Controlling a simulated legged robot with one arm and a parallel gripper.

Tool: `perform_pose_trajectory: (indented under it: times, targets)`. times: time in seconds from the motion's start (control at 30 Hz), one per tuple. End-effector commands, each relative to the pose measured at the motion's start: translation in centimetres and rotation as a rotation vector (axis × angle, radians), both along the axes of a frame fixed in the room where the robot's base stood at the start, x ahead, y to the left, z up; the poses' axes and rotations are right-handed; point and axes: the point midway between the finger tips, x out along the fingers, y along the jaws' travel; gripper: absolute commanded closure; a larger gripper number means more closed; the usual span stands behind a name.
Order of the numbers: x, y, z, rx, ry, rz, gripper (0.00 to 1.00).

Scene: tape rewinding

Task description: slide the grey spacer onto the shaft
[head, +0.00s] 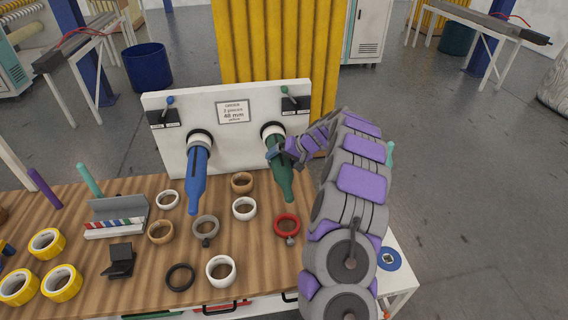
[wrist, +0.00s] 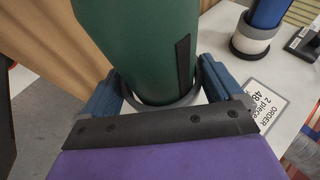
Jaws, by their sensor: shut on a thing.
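The green shaft (head: 281,180) sticks out of the white panel on the right; in the wrist view it fills the upper middle (wrist: 140,40). The grey spacer (wrist: 172,101) shows as a ring around the green shaft near its panel end, between my gripper's two blue fingers. My gripper (head: 280,153) reaches in from the right at the shaft's base and is shut on the spacer. In the head view the spacer is mostly hidden by my gripper. The blue shaft (head: 197,178) stands to the left.
The white panel (head: 230,150) carries an order card (head: 233,112) and small levers. On the wooden table lie white rings (head: 221,270), brown rings (head: 160,231), a grey collar (head: 206,228), a red collar (head: 287,225), a black ring (head: 180,276) and yellow tape rolls (head: 62,283).

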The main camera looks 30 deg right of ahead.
Motion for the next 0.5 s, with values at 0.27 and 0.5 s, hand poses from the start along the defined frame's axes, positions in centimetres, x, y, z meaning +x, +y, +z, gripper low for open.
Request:
perform_pose_trajectory:
  times: [0.27,0.5]
  targets:
    - [2.5,-0.8,0.1,-0.003,-0.001,0.000,0.37]
    - [4.6,-1.5,0.1,-0.002,-0.001,-0.002,0.37]
